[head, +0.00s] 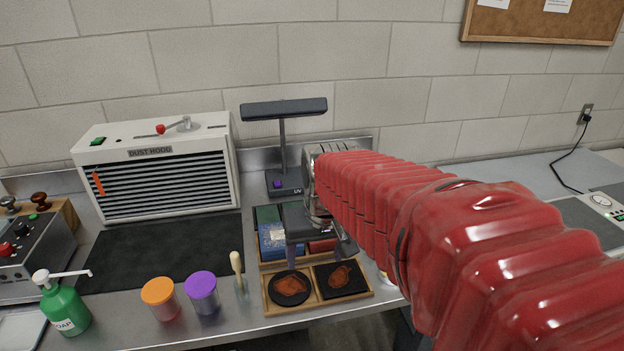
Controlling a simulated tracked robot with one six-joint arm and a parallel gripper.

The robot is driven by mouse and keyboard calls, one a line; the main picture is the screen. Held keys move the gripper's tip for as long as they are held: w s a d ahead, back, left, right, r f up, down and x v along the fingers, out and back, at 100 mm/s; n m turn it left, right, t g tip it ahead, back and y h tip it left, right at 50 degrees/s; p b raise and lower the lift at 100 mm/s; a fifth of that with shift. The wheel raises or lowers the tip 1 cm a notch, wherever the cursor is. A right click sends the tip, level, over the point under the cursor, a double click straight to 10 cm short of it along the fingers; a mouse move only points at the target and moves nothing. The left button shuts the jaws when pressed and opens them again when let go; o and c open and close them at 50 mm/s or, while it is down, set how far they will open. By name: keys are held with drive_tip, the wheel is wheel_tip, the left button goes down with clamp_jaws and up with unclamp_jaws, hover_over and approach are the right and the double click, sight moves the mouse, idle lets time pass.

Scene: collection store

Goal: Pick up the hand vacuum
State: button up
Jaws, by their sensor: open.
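I cannot make out a hand vacuum in the head view; my red-sleeved arm covers part of the counter on the right. My gripper (318,252) is open, pointing down over a wooden compartment tray (318,305). No object shows between its fingers. The gripper hides part of the tray's back compartments. A small pale item (384,278) shows only in part beside my arm, right of the tray, and I cannot tell what it is.
The tray holds a blue item (272,241) and two dark pieces with brown shapes. Left of it stand a brush-like tool (237,264), a purple-lidded jar (201,292), an orange-lidded jar (161,298) and a green soap bottle (66,306). Behind are a dust hood (155,175) and UV lamp (283,145).

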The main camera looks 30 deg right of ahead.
drive_tip(key=shift+m, duration=0.9)
drive_tip(key=w+d, duration=0.6)
drive_tip(key=d, duration=0.2)
drive_tip(key=w+d+f, duration=0.1)
drive_tip(key=w+d, duration=0.5)
drive_tip(key=d, duration=0.2)
drive_tip(key=w+d, duration=0.6)
drive_tip(key=d, duration=0.2)
drive_tip(key=shift+w+d+f, duration=0.1)
drive_tip(key=shift+d+f, duration=0.1)
drive_tip(key=shift+d, duration=0.15)
drive_tip(key=w+d, duration=0.1)
drive_tip(key=w+d+r, duration=0.1)
drive_tip(key=d, duration=0.1)
drive_tip(key=shift+w, duration=0.35)
drive_tip(key=shift+n+t+h, duration=0.3)
drive_tip(key=shift+n+t, duration=0.3)
drive_tip(key=shift+n, duration=0.1)
drive_tip(key=r, duration=0.1)
drive_tip(key=w+r, duration=0.1)
drive_tip(key=r, duration=0.1)
drive_tip(key=w+d+r, duration=0.1)
drive_tip(key=r, duration=0.1)
drive_tip(key=shift+w, duration=0.25)
drive_tip(key=shift+s+a+f, duration=0.1)
drive_tip(key=shift+s+f, duration=0.05)
drive_tip(key=shift+f, duration=0.05)
drive_tip(key=shift+f, duration=0.2)
drive_tip(key=x, duration=0.8)
drive_tip(key=shift+f, duration=0.15)
